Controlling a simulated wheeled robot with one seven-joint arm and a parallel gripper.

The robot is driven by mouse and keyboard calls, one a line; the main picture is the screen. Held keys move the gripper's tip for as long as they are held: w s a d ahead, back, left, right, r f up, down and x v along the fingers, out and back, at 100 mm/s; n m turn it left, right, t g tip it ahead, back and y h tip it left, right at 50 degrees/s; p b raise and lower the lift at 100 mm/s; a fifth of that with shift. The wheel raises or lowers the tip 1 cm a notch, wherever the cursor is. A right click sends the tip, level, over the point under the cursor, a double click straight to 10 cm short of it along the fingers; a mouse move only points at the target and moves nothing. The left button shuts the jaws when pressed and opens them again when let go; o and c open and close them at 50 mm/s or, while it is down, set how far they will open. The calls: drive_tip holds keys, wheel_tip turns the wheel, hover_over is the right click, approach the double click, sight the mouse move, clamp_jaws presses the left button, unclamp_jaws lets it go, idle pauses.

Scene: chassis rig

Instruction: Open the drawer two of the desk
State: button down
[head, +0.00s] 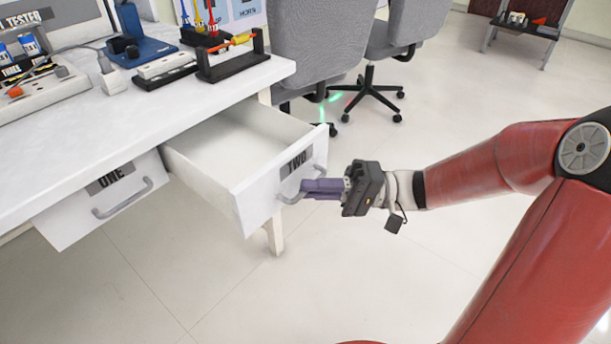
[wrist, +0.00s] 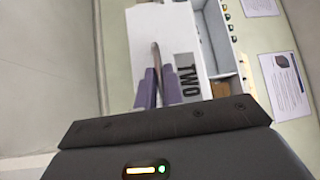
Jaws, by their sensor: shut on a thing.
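The drawer labelled TWO (head: 262,197) is pulled well out of the white desk (head: 150,122), and its inside looks empty. Its grey handle (head: 287,199) is on the front panel. My gripper (head: 305,190), with purple fingers, is shut on that handle at the right side of the desk. In the wrist view, the fingers (wrist: 157,90) close around the handle beside the TWO label (wrist: 187,77). The fingers hide part of the handle.
The drawer labelled ONE (head: 105,197) is shut or nearly so, at the left. Batteries, a blue device (head: 140,48) and a black stand (head: 232,60) are on the desk top. Grey chairs (head: 318,42) stand behind the open drawer. The floor in front is clear.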

drive_tip(key=c, duration=1.5)
unclamp_jaws()
drive_tip(key=d, duration=0.5)
drive_tip(key=d+f, duration=0.1)
drive_tip(key=d, duration=0.1)
drive_tip(key=shift+w+d+f, duration=0.1)
drive_tip(key=shift+w+d, duration=0.25)
